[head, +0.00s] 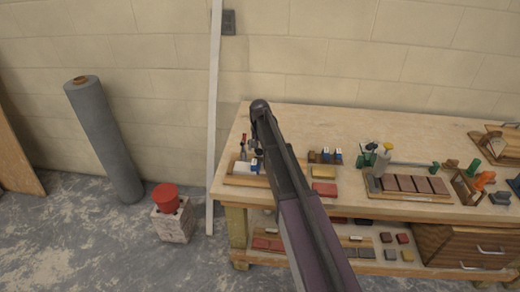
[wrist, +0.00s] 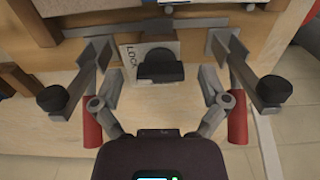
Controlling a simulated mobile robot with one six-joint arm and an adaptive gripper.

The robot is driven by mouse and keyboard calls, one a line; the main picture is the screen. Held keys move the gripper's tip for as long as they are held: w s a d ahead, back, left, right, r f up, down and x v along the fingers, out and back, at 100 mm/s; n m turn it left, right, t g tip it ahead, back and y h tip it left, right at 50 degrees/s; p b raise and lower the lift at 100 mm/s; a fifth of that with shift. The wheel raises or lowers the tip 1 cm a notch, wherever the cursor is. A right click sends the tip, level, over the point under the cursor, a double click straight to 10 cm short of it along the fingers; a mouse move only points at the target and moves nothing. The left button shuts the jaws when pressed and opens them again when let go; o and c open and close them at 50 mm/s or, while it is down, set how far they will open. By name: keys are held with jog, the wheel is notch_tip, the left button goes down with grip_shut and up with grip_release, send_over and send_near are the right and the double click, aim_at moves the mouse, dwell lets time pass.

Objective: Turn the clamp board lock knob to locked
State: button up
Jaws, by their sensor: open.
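In the wrist view, the dark lock knob (wrist: 160,66) sits on a pale plate (wrist: 133,52) with lettering that begins "LOCK"; the rest of the word is hidden. My gripper (wrist: 161,46) is open, with one finger on each side of the knob and visible gaps between. Nothing is held. The knob's bar lies roughly across the picture. I cannot read which position it points to. In the head view, my arm covers part of the workbench, and I cannot make out the knob or my gripper's fingertips.
The wooden workbench (head: 340,122) stands against a block wall. A board with brown tiles (head: 425,195), a red block (head: 324,189) and several small tools are on it. A grey roll (head: 105,140) and a red tub (head: 166,196) stand left. Floor between them is clear.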

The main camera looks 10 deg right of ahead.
aim_at(260, 149)
jog(key=shift+n, duration=0.4)
jog(key=n, duration=0.8)
jog(key=shift+n, duration=0.3)
jog(key=n, duration=0.8)
jog(key=shift+n, duration=0.4)
notch_tip(260, 149, up, 14)
jog(key=p, duration=1.4)
jog(key=s+f+m+b, duration=0.4)
jog(key=s+f+b, duration=0.1)
jog(key=s, duration=0.5)
jog(key=s+f+m+b, duration=0.4)
jog(key=s+m, duration=0.1)
jog(key=s, duration=0.5)
jog(key=s+f+m+b, duration=0.5)
jog(key=s, duration=0.5)
jog(key=shift+s+d+f+b, duration=0.15)
jog(key=shift+s+f+b, duration=0.1)
jog(key=shift+f+b, duration=0.1)
